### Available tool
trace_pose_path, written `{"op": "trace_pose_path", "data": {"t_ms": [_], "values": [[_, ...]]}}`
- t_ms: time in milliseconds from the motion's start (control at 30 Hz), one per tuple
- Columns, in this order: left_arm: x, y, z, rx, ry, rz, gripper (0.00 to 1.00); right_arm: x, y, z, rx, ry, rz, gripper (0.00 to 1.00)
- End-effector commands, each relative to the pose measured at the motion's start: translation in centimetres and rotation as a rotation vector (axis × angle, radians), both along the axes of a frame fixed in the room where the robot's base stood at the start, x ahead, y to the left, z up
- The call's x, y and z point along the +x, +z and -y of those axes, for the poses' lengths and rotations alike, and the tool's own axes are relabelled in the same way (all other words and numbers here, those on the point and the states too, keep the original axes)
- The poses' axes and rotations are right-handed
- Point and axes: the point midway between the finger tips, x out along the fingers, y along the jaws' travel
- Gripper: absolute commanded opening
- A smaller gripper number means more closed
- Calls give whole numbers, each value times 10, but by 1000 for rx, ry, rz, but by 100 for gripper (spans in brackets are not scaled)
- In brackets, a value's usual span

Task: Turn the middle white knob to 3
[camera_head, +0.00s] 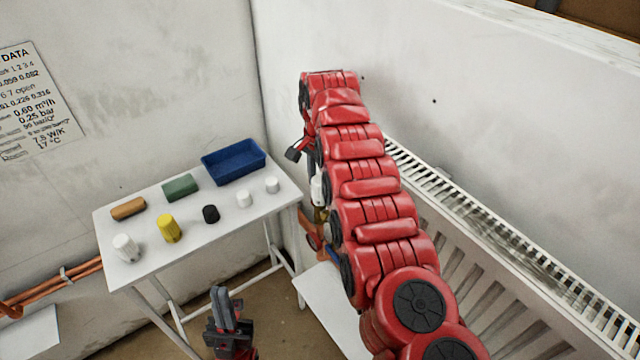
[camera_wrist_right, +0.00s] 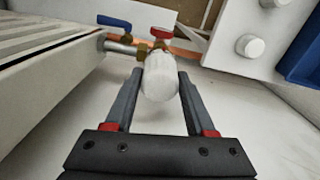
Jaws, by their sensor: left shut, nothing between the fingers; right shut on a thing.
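A white knob (camera_wrist_right: 159,78) sits on a brass valve beside the radiator. In the right wrist view my right gripper (camera_wrist_right: 160,82) is shut on this knob, one finger along each side. No number or mark on the knob can be read. In the head view a white knob (camera_head: 317,190) shows beside my red right arm, which hides much of the valve and the right gripper's fingers. I cannot tell from these views whether it is the middle knob. My left gripper (camera_head: 228,300) is shut and empty, low in front of the table.
The radiator (camera_head: 500,250) runs along the right wall. Red (camera_wrist_right: 161,33) and blue (camera_wrist_right: 114,21) handles lie near the valve.

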Motion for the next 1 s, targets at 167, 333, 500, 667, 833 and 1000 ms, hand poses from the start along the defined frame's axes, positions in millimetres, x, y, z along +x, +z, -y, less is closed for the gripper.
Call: {"op": "trace_pose_path", "data": {"t_ms": [167, 333, 500, 667, 833, 1000], "values": [[0, -2, 0, 0, 0, 0, 0, 0, 0, 0, 0, -164, 0, 0], [0, -1, 0, 0, 0, 0, 0, 0, 0, 0, -1, -323, -1, 0], [0, -1, 0, 0, 0, 0, 0, 0, 0, 0, -1, -468, -1, 0], [0, 0, 0, 0, 0, 0, 0, 0, 0, 0, -1, -579, -1, 0], [0, 1, 0, 0, 0, 0, 0, 0, 0, 0, 0, -664, -1, 0], [0, 1, 0, 0, 0, 0, 0, 0, 0, 0, 0, -714, -1, 0]]}}
